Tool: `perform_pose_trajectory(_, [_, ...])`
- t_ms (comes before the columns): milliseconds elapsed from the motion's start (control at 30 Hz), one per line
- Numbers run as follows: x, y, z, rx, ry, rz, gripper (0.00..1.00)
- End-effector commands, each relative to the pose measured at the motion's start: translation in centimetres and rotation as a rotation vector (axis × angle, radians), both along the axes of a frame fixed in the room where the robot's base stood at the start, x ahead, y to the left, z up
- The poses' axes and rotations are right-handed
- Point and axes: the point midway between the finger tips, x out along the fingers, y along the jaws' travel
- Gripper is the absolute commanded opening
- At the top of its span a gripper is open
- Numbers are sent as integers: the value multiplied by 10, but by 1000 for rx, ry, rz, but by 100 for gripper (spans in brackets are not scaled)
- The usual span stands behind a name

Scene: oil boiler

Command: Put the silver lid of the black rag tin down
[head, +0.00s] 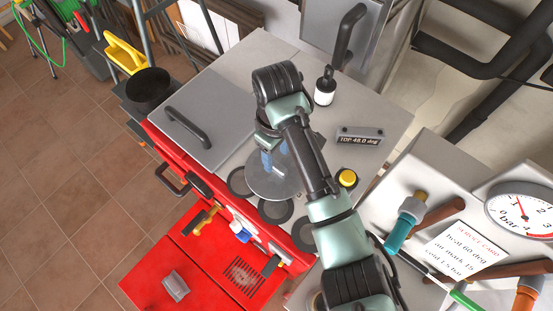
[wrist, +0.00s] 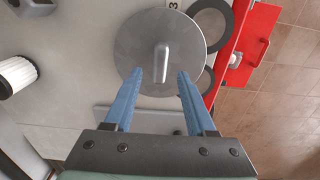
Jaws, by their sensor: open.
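The silver lid (head: 287,187) is a round disc that appears to lie flat on the grey boiler top, close to its front edge by the black rings. In the wrist view the lid (wrist: 135,45) shows a short pale bar handle (wrist: 161,60) at its middle. My gripper (wrist: 160,74) is open above the lid, with its blue fingertips apart on either side of the handle's near end and no visible contact. In the head view my gripper (head: 271,163) partly covers the lid. A black tin (head: 149,88), apparently the rag tin, stands at the left, beyond the grey hatch.
Black rings (head: 275,211) lie along the front edge beside the lid. A grey hatch with a dark handle (head: 188,127), a white cylinder with a black top (head: 325,90), a display box (head: 360,136) and a yellow knob (head: 347,178) stand around my arm.

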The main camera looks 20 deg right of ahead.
Motion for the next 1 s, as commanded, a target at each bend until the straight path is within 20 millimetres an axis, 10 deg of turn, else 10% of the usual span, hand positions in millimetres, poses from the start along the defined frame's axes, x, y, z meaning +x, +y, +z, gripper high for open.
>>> perform_pose_trajectory(300, [0, -1, 72, -3, -1, -1, 56])
perform_pose_trajectory(800, [1, 1, 84, 1, -7, 0, 56])
perform_pose_trajectory(1000, [53, 36, 125, 31, -277, -2, 56])
